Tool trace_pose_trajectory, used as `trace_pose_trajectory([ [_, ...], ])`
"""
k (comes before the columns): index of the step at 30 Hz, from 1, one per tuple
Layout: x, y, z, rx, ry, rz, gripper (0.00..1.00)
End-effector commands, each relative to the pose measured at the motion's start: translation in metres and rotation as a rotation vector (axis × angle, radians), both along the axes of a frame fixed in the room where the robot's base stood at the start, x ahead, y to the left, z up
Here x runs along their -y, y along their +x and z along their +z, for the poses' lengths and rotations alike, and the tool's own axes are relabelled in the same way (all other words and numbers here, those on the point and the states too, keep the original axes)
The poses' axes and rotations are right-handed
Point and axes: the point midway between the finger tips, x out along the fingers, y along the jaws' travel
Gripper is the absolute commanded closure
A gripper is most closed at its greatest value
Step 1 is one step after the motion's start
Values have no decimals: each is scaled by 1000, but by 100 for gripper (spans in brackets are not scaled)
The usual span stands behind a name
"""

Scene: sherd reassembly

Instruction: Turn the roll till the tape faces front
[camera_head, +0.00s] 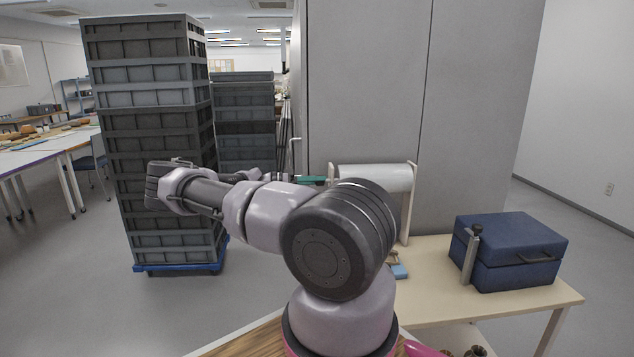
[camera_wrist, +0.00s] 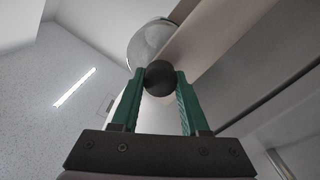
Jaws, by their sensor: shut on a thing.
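The pale roll (camera_head: 378,178) lies level between the two uprights of a light stand (camera_head: 408,213) on the table. It also shows in the wrist view (camera_wrist: 148,40), beside a beige upright (camera_wrist: 200,35). A dark round knob (camera_wrist: 159,78) shows in front of the roll. My gripper (camera_wrist: 160,82) has its green fingers shut on this knob, one on each side. In the head view my gripper (camera_head: 313,181) is at the left end of the roll, partly behind my arm. I cannot see any tape on the roll.
The light table (camera_head: 440,308) carries a blue case (camera_head: 508,250) at the right, with a grey upright object (camera_head: 470,256) at its front left. A small blue thing (camera_head: 399,271) lies near the stand. A tall grey cabinet (camera_head: 370,90) rises behind. Stacked grey crates (camera_head: 155,120) stand left.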

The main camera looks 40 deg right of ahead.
Motion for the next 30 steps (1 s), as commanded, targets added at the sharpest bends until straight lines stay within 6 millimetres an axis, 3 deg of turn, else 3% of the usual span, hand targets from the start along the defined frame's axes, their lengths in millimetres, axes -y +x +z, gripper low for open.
trace_pose_trajectory([
  [30,1,3,-2,-823,505,6,100],
])
